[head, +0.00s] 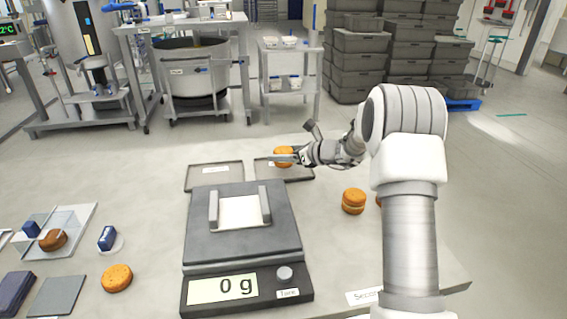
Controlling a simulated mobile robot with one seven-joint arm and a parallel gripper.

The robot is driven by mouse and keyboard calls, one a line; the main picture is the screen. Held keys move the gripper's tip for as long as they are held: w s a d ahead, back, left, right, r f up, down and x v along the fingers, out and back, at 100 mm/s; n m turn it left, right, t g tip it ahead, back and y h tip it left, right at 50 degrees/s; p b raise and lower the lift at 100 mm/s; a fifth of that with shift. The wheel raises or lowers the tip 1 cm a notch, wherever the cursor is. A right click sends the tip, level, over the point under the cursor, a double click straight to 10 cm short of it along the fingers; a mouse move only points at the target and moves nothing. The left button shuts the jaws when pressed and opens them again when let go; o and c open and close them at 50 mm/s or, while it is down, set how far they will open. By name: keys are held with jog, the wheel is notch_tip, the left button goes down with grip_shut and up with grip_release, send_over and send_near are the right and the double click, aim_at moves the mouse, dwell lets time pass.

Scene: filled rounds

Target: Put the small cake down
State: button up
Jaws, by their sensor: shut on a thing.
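A small round orange-brown cake (282,154) is in my gripper (290,158), over the right one of two dark trays (302,174) behind the scale. The gripper is shut on the cake. I cannot tell whether the cake touches the tray or hangs just above it. My arm comes in from the right and hides part of the table.
Another filled cake (353,201) stands right of the scale, with one partly hidden by my arm. A single cake (117,278) lies front left. A clear board (55,232) at left carries a dark brown round (53,240). A label (363,296) lies at the front right.

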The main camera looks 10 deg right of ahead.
jog(key=shift+f, duration=1.4)
